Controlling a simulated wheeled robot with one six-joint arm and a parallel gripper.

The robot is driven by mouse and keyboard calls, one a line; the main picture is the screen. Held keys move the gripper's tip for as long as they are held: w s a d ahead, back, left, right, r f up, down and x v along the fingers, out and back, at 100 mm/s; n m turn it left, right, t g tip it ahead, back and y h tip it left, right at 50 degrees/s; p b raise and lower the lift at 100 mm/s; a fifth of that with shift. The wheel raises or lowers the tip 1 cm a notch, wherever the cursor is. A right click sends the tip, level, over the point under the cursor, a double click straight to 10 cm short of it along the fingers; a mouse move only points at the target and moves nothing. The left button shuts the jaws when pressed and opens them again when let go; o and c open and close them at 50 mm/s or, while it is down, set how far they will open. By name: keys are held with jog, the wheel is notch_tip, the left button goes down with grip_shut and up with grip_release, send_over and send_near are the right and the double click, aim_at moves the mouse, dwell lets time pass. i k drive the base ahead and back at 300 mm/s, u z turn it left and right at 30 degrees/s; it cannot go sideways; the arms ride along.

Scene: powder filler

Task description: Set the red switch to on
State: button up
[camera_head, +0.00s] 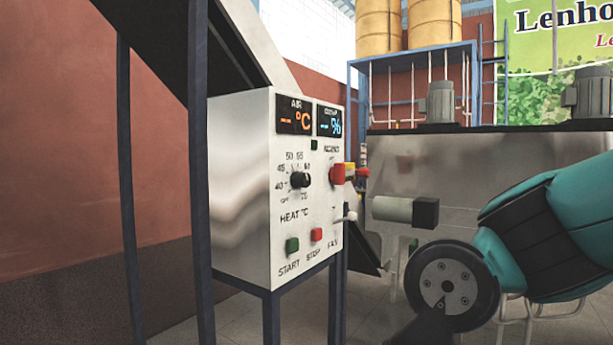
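The white control box (240,195) stands left of centre on dark blue legs. A red switch knob (338,174) sticks out from the upper right of its front panel, and its setting cannot be read from here. Just behind it, a yellow part with a second red knob (362,172) shows at the panel's right edge. My teal arm, with a round black joint cap, is at the lower right, apart from the box in the picture. My gripper is not in view.
The panel also has a black HEAT dial (299,180), a green START button (292,245), a red STOP button (316,234) and a white-tipped lever (350,216). Dark blue posts (201,170) stand in front at left. A large metal machine (470,170) stands behind my arm.

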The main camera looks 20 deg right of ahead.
aim_at(336, 174)
jog(key=z, duration=0.6)
jog(key=i, duration=0.45)
jog(key=z, duration=0.9)
jog(key=i, duration=0.6)
jog(key=z, duration=0.05)
